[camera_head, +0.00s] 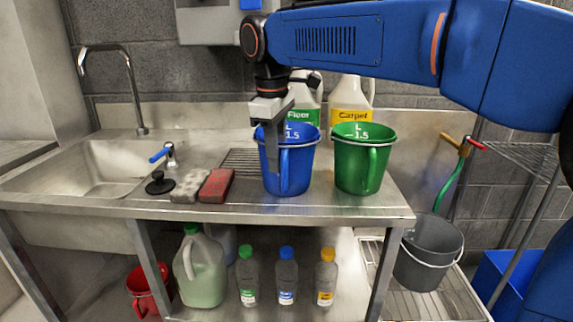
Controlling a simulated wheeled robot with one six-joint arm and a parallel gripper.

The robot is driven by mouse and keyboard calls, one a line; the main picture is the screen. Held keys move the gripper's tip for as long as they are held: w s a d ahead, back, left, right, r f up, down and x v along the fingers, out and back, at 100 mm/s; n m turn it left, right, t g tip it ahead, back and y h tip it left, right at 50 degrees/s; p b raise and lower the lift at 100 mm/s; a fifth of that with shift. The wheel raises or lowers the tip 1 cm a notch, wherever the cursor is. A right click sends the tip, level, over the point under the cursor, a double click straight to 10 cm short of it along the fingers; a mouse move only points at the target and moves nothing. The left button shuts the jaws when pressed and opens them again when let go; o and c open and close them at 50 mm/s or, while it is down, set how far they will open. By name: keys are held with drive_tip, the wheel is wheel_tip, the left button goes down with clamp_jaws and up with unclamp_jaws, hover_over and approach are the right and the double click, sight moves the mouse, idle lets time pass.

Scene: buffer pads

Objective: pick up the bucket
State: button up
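A blue measuring bucket (299,172) stands upright on the steel counter, its handle facing me and "1.5" marked inside its rim. A similar green bucket (350,178) stands close to its right. A grey bucket (428,262) with a wire handle sits lower, right of the counter. My gripper (272,160) points down at the left side of the blue bucket. A finger overlaps the bucket's left rim and wall, beside its handle. The other finger is not clearly seen, so I cannot tell whether it grips the rim.
Floor (304,100) and Carpet (352,95) bottles stand behind the buckets. A grey sponge (189,189), red brush (216,185) and black plug (159,184) lie left of them. The sink (85,170) is at left. Several bottles and a red bucket (143,290) are below the counter.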

drive_tip(key=shift+f, duration=0.55)
clamp_jaws()
drive_tip(key=shift+r, duration=0.1)
